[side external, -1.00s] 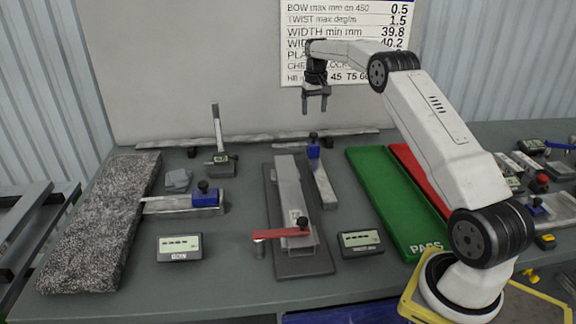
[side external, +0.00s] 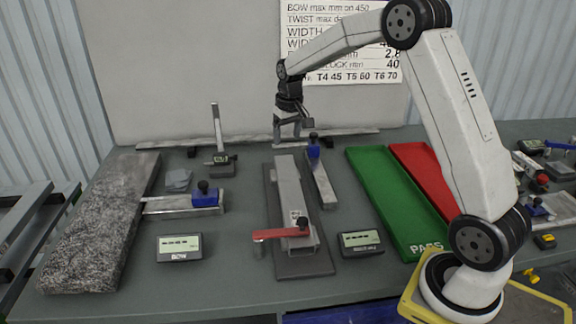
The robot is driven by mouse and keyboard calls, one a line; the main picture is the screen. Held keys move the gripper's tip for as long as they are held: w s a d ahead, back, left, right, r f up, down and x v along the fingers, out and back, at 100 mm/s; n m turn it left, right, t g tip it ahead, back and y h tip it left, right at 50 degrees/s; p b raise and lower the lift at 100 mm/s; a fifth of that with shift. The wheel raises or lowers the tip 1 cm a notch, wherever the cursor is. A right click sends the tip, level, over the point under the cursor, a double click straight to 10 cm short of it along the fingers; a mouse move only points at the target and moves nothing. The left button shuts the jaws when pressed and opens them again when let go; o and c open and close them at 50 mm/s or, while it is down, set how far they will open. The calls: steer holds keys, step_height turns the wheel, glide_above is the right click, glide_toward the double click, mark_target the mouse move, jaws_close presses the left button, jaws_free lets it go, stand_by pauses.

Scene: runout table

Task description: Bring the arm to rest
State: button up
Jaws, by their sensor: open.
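My gripper (side external: 291,141) hangs in the air, pointing down, in front of the pale back board and above the far end of the dark fixture plate. Its fingers are apart with nothing between them. From this view it appears clear of the table and of the blue-topped clamp just to its right, though the exact height is hard to tell. My arm reaches up from its base at the lower right and bends over to the left.
A grey bar (side external: 287,190) lies on the fixture plate (side external: 303,266) with a red-handled clamp (side external: 280,233). A granite block (side external: 95,240) is at left, with green (side external: 395,200) and red (side external: 420,170) trays at right. Two displays (side external: 179,248) (side external: 360,243) stand in front.

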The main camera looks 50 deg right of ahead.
steer(key=s+a+f+n, duration=0.1)
steer(key=s+a+f, duration=0.1)
steer(key=s+a, duration=0.6)
steer(key=s+a+f+n+t, duration=0.1)
steer(key=s+a+f+n, duration=0.1)
steer(key=s+a, duration=0.7)
steer(key=s+f, duration=0.1)
steer(key=s, duration=0.3)
steer(key=shift+s+f+n, duration=0.25)
steer(key=shift+f+n, duration=0.05)
steer(key=shift+f, duration=0.05)
